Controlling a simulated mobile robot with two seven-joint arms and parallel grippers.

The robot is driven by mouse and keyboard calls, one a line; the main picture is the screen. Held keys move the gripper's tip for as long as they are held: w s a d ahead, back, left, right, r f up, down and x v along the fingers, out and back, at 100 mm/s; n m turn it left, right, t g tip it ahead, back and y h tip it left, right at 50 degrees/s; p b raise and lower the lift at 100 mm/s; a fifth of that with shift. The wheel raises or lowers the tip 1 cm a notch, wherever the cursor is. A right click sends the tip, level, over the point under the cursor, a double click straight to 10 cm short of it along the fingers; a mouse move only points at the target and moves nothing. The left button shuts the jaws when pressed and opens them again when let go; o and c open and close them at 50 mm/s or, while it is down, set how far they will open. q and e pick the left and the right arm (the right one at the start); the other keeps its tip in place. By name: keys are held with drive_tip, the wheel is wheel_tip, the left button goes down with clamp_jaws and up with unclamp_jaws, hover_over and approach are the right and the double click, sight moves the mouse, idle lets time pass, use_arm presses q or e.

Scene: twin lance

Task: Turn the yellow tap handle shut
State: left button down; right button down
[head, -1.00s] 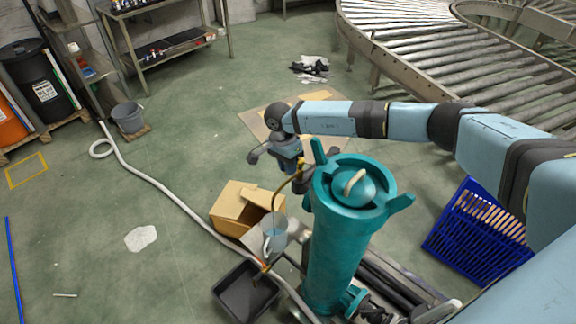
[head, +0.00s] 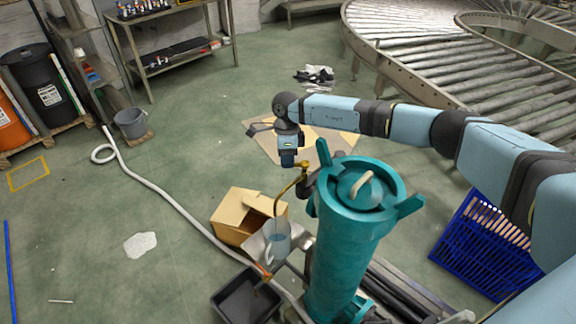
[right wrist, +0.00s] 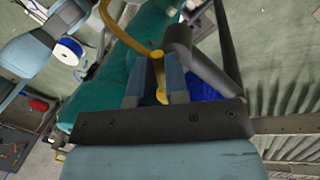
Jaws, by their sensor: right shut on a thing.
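The teal column-shaped vessel (head: 335,240) stands upright with a lidded top. A yellow curved tap pipe (head: 283,190) comes off its left side, and it also shows in the right wrist view (right wrist: 115,32). My right gripper (head: 288,160) is at the top of the tap. In the right wrist view its two blue-grey fingers (right wrist: 158,85) are shut on the yellow tap handle (right wrist: 158,68), part of which shows between them. In the head view my gripper hides most of the handle. A clear jug (head: 277,238) stands below the pipe's end. My left gripper is not in view.
An open cardboard box (head: 232,215) and a black tray (head: 243,300) are close to the jug. A white hose (head: 170,195) runs across the floor. A blue crate (head: 485,245) is right of the vessel. A roller conveyor (head: 440,50) stands behind. The left floor is mostly clear.

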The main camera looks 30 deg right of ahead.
drive_tip(key=shift+w+d+r+m+t+y, duration=0.15)
drive_tip(key=shift+w+d+m, duration=0.35)
drive_tip(key=shift+m, duration=1.05)
drive_tip(key=shift+w+d+f+m+t+y, duration=0.1)
drive_tip(key=shift+w+d+m+t+y, duration=0.35)
drive_tip(key=shift+m, duration=1.15)
drive_tip(key=shift+w+d+r+m, duration=0.1)
drive_tip(key=shift+w+d+m, duration=0.45)
drive_tip(key=shift+m, duration=1)
drive_tip(key=shift+s+d, duration=0.2)
drive_tip(key=c, duration=1.1)
unclamp_jaws()
drive_tip(key=r, duration=0.4)
drive_tip(key=d+r, duration=0.1)
drive_tip(key=r, duration=0.4)
drive_tip(key=d+r+b, duration=0.1)
drive_tip(key=r, duration=0.3)
drive_tip(key=shift+w+d+r, duration=0.2)
drive_tip(key=shift+w+d, duration=0.05)
drive_tip(key=shift+w, duration=0.15)
